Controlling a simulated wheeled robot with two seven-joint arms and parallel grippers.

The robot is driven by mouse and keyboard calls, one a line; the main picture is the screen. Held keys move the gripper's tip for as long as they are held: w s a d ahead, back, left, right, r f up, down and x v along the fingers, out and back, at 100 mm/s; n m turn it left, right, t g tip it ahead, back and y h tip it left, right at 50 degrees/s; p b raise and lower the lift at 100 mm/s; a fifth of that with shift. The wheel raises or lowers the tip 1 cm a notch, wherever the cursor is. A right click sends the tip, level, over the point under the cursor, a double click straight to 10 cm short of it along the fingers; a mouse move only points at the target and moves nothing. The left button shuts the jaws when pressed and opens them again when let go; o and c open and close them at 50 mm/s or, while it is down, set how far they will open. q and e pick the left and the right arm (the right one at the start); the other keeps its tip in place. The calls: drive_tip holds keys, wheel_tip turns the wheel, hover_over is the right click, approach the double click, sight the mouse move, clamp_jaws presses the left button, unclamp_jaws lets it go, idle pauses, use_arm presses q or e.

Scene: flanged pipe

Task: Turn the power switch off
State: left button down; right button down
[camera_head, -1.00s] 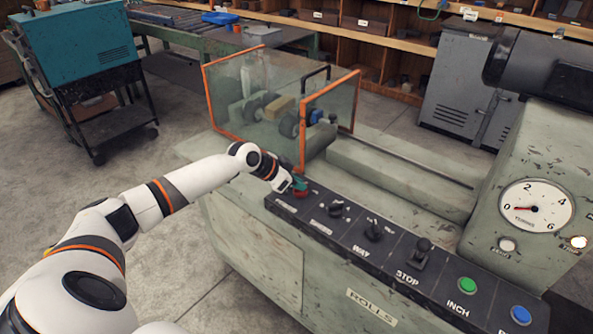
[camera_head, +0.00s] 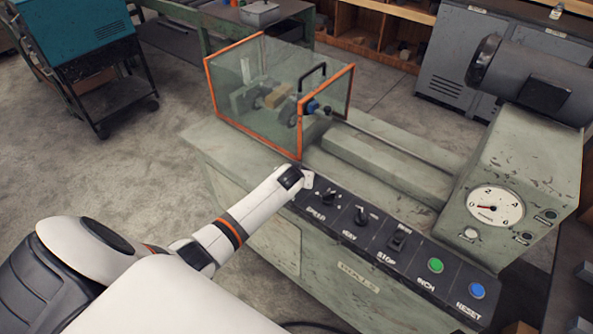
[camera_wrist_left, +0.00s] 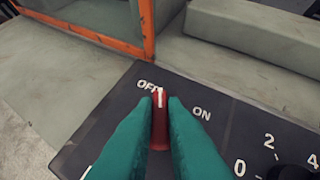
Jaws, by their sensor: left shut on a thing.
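The red power switch knob (camera_wrist_left: 160,130) stands on the black control panel (camera_wrist_left: 105,108) in the left wrist view. Its white pointer mark faces up the picture, at the right end of the OFF label; the ON label is further right. My left gripper (camera_wrist_left: 160,106) has its green fingers on both sides of the knob, shut on it. In the head view my left arm reaches the panel's far left end; the wrist (camera_head: 300,180) hides the knob and fingers. My right gripper is not in view.
Other panel controls run rightward: black knobs, a STOP switch (camera_head: 398,238), a green INCH button (camera_head: 435,265) and a blue RESET button (camera_head: 477,290). An orange-framed clear guard (camera_head: 235,95) stands just behind the wrist. A dial gauge (camera_head: 495,207) is at right.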

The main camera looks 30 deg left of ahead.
use_arm(q)
drive_tip(key=shift+w+d+f+n+g+y+b, duration=0.1)
drive_tip(key=shift+d+n+g+y+b, duration=0.1)
drive_tip(key=shift+n+g+y+b, duration=0.85)
drive_tip(key=shift+n+t+p, duration=0.35)
drive_tip(key=shift+n, duration=0.3)
drive_tip(key=c, duration=1.5)
unclamp_jaws()
drive_tip(key=v, duration=1.2)
